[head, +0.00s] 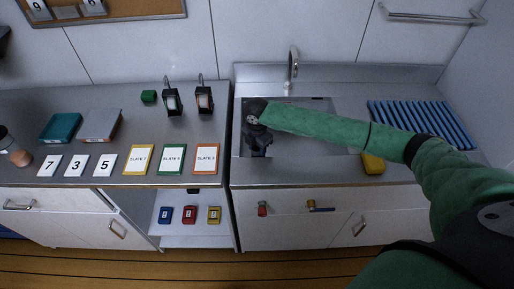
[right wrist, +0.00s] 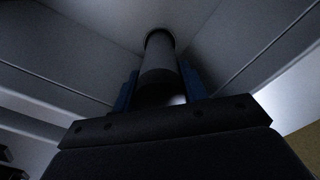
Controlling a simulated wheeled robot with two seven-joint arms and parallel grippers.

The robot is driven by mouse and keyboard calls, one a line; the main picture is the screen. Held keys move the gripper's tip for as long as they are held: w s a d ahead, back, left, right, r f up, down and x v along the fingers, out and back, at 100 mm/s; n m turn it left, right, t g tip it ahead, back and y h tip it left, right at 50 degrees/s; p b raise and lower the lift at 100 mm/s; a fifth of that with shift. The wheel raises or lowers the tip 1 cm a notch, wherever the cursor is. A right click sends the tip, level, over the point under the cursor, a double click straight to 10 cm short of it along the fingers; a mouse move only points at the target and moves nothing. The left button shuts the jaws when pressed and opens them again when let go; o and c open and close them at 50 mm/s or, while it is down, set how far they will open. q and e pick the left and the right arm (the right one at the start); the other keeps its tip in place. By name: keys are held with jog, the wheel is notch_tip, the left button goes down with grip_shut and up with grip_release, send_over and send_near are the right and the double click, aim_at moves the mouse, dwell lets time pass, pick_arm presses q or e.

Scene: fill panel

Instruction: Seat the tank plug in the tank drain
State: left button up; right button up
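The tank is a steel sink basin (head: 334,139) at the right of the counter in the head view. My right gripper (head: 258,153) reaches down into its left part, and its fingers are hard to make out there. In the right wrist view my right gripper (right wrist: 160,88) has its blue fingers against both sides of a dark cylinder, the tank plug (right wrist: 159,60). The plug's far end meets a pale round rim at the tank drain (right wrist: 160,31). I cannot tell how deep it sits. The drain is hidden in the head view. My left gripper is not in view.
A faucet (head: 292,64) stands behind the basin. A blue ribbed rack (head: 425,122) and a yellow sponge-like block (head: 373,163) lie right of it. Slate cards (head: 172,160), two lanterns (head: 204,100) and number cards (head: 77,165) occupy the left counter.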

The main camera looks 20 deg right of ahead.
jog(key=o, duration=0.4)
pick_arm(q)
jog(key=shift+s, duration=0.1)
pick_arm(e)
jog(key=shift+r, duration=0.1)
pick_arm(q)
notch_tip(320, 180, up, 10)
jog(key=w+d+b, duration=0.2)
jog(key=b, duration=0.2)
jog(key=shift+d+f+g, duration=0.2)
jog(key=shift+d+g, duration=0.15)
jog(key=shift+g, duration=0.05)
pick_arm(e)
notch_tip(320, 180, up, 12)
jog(key=shift+r, duration=0.1)
